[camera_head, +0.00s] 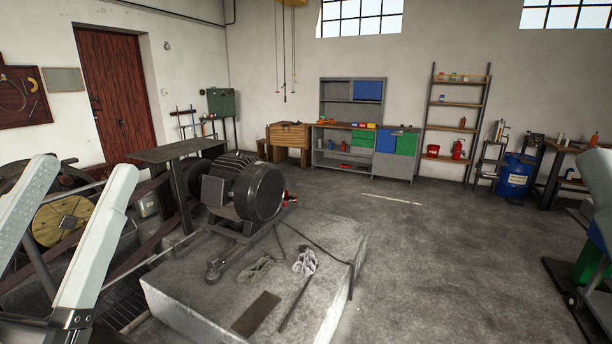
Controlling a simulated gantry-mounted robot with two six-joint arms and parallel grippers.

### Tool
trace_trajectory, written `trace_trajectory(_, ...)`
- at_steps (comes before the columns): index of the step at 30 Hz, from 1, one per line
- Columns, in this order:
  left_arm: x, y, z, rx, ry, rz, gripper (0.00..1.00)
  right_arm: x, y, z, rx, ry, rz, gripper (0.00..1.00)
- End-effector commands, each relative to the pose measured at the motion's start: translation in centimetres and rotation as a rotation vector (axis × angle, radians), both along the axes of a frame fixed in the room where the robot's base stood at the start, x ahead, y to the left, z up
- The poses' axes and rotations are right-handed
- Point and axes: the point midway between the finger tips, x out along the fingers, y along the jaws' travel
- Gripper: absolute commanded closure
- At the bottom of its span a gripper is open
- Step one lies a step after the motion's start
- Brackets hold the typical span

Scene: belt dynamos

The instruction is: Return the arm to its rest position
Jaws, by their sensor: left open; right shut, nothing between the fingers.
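Part of a white link of my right arm (600,185) shows at the right edge.
Gloves (305,262), a wrench (214,269), a dark plate (256,314) and a cable lie on the block. A belt wheel (62,220) and a dark table (165,152) stand left. Shelves (456,125) and a blue barrel (515,178) line the back. The floor right of the block is clear.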

Motion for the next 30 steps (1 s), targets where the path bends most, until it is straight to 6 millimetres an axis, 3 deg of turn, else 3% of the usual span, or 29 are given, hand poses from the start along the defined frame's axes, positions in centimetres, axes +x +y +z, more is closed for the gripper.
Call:
trace_trajectory(1,-3.1,0.4,1.5,-0.039,-0.081,-0.017,0.30,0.0,0.0,0.0,0.000,0.000,0.000,1.00)
trace_trajectory(2,-4.9,0.7,2.2,-0.080,-0.124,-0.045,0.30,0.0,0.0,0.0,0.000,0.000,0.000,1.00)
trace_trajectory(4,-4.1,0.7,6.3,-0.124,-0.104,-0.087,0.30,0.1,0.0,4.2,0.000,0.004,0.000,1.00)
trace_trajectory(11,-4.0,0.7,16.2,-0.120,-0.101,-0.083,0.30,0.0,0.0,14.4,0.000,-0.001,0.000,1.00)
trace_trajectory(18,-3.9,0.7,28.3,-0.120,-0.099,-0.082,0.30,0.0,0.0,26.5,0.000,-0.001,0.000,1.00)
trace_trajectory(21,-3.9,0.7,32.3,-0.120,-0.099,-0.082,0.30,0.0,0.0,30.6,0.000,-0.001,0.000,1.00)
trace_trajectory(25,-3.9,0.7,35.3,-0.120,-0.098,-0.082,0.30,0.0,0.0,33.5,0.000,0.000,0.000,1.00)
trace_trajectory(30,-3.9,0.7,35.8,-0.119,-0.098,-0.081,0.30,0.0,0.0,34.0,0.000,0.000,0.000,1.00)
